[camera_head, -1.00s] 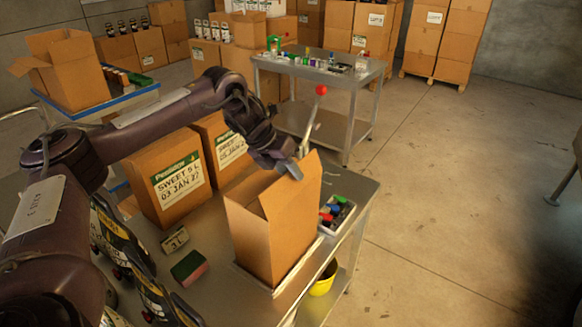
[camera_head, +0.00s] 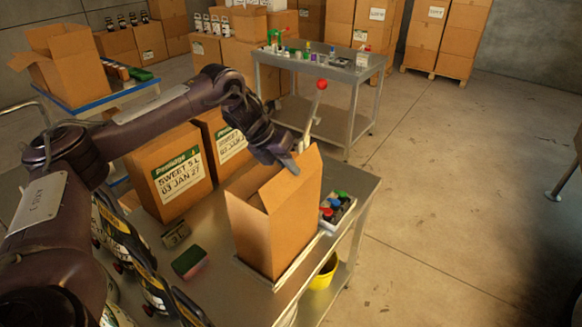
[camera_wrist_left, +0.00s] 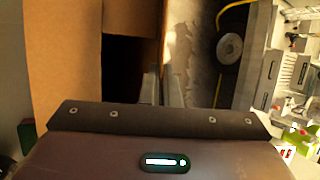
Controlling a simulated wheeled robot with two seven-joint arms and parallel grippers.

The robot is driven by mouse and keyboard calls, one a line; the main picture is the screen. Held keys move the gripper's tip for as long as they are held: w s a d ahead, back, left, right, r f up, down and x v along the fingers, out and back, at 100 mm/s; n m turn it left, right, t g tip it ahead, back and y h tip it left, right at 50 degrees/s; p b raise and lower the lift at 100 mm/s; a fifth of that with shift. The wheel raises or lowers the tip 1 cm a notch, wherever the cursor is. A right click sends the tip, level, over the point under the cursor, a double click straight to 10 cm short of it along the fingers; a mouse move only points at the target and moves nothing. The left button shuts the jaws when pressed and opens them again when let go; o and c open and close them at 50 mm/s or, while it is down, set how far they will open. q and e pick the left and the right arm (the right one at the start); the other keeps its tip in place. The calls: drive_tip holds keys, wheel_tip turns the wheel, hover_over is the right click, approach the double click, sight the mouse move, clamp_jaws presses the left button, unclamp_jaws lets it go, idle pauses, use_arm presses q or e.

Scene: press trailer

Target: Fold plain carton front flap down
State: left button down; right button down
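The plain brown carton (camera_head: 270,230) stands open at the top on the steel table. A tall flap (camera_head: 309,178) stands up on its right side, and a flap along its near left side is also raised. My left gripper (camera_head: 290,163) is over the far edge of the opening, close to the flaps. In the left wrist view its two fingers (camera_wrist_left: 162,90) are close together, with nothing clearly held between them. Brown carton board (camera_wrist_left: 62,60) and the dark carton inside show beside them. Whether the fingers touch the board cannot be told. My right gripper is out of view.
Two labelled cartons (camera_head: 180,180) stand left of the plain carton. A red-knobbed lever (camera_head: 321,85) rises behind it, and a button box (camera_head: 338,210) sits on its right. A sponge (camera_head: 189,262) lies in front.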

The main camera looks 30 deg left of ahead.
use_arm(q)
drive_tip(key=shift+w+a+f+n+h+b, duration=0.1)
drive_tip(key=shift+a+f+n+h+b, duration=0.25)
drive_tip(key=shift+h+b, duration=0.45)
drive_tip(key=shift+a+f+n+h+b, duration=0.1)
drive_tip(key=shift+a+f+h+b, duration=0.35)
drive_tip(key=shift+h, duration=0.7)
drive_tip(key=shift+w+a+f+n+h+b, duration=0.1)
drive_tip(key=shift+a+f+n+h+b, duration=0.15)
drive_tip(key=shift+a+h+b, duration=0.55)
drive_tip(key=shift+d+h, duration=0.25)
drive_tip(key=shift+h, duration=0.1)
drive_tip(key=shift+s, duration=0.1)
drive_tip(key=c, duration=1.6)
unclamp_jaws()
drive_tip(key=shift+c, duration=0.2)
drive_tip(key=shift+a, duration=0.3)
drive_tip(key=b+v, duration=0.1)
drive_tip(key=v, duration=0.4)
drive_tip(key=shift+r, duration=0.25)
drive_tip(key=shift+v, duration=0.95)
